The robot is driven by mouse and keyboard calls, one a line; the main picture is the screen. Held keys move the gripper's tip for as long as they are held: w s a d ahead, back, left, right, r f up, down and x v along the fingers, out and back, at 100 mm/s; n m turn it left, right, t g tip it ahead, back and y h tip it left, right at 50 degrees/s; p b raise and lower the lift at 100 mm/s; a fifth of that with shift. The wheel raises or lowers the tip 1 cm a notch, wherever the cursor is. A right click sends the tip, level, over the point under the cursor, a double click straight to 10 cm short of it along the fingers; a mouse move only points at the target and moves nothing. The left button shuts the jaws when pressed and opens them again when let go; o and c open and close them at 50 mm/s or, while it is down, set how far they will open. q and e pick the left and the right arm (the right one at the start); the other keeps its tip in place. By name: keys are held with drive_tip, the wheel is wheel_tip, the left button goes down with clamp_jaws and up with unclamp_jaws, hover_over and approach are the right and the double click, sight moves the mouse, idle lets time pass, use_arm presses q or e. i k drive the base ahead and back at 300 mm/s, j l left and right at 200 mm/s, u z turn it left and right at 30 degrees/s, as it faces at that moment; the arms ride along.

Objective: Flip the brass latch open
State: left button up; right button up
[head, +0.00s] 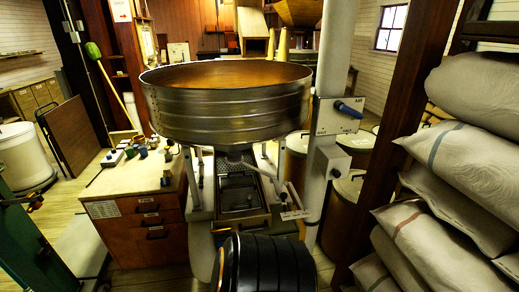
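I cannot make out a brass latch for certain in the head view. A large round metal sifter drum (228,105) stands in the middle, with a small metal chute (240,190) below it. A pale lever (290,200) sits at the right side of the chute. A blue-handled lever (347,109) is on a white panel fixed to the grey post (332,60) right of the drum. Neither of my grippers shows in this view, so whether they are open or shut is hidden.
A wooden drawer cabinet (150,235) with small items on top stands left of the chute. A black ribbed rounded object (268,264) is at the bottom middle. Stacked sacks (462,165) and a dark timber post (392,130) crowd the right. Lidded drums (348,187) stand behind.

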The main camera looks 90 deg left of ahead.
sight(212, 231)
drive_tip(key=u, duration=3.15)
